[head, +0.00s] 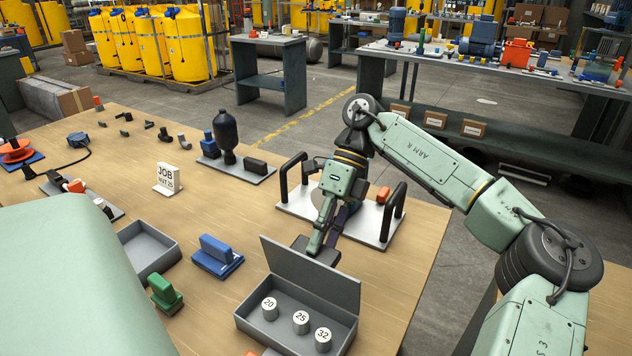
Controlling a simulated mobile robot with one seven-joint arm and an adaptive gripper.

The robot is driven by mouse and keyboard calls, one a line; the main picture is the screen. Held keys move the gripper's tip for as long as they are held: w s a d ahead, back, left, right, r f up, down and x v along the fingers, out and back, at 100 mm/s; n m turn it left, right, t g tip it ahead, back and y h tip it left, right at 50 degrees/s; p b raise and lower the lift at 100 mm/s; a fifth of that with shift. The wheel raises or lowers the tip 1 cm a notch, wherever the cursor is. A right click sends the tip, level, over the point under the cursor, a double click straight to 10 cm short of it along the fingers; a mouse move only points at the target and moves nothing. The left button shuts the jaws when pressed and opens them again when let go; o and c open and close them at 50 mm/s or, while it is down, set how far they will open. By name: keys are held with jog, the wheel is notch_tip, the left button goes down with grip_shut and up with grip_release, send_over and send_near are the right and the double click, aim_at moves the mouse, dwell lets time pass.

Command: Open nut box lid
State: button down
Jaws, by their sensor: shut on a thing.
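The grey nut box (250,324) stands near the front edge of the wooden table. Its lid (300,272) is up, standing steeply at the back of the box, so the inside shows. White pieces marked 20 (269,308), 25 (301,322) and 32 (323,339) are in it. My gripper (317,251) reaches down from behind to the lid's top edge and is shut on the lid there. The exact grip is partly hidden by the fingers and dark finger pads.
A white plate (283,207) with black upright handles stands behind the box, close around my gripper. An open grey tray (150,250), blue block (216,255) and green block (164,292) lie to the left. The table right of the box is clear.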

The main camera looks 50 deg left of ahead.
jog(key=shift+w+a+f+g+h+p, duration=0.25)
jog(key=shift+w+f+g+p, duration=0.35)
jog(key=shift+f+p, duration=0.2)
jog(key=shift+w+a+f+g+h+p, duration=0.1)
jog(key=shift+w+f+g+h+p, duration=0.15)
jog(key=shift+w+f+g+p, duration=0.55)
jog(key=shift+s+f, duration=0.2)
jog(key=shift+s, duration=0.1)
jog(key=c, duration=1.7)
grip_release()
jog(key=o, duration=0.4)
jog(key=shift+w+a+f, duration=0.1)
jog(key=shift+w+f, duration=0.05)
jog(key=shift+c, duration=0.2)
jog(key=shift+r, duration=0.25)
jog(key=shift+c, duration=0.7)
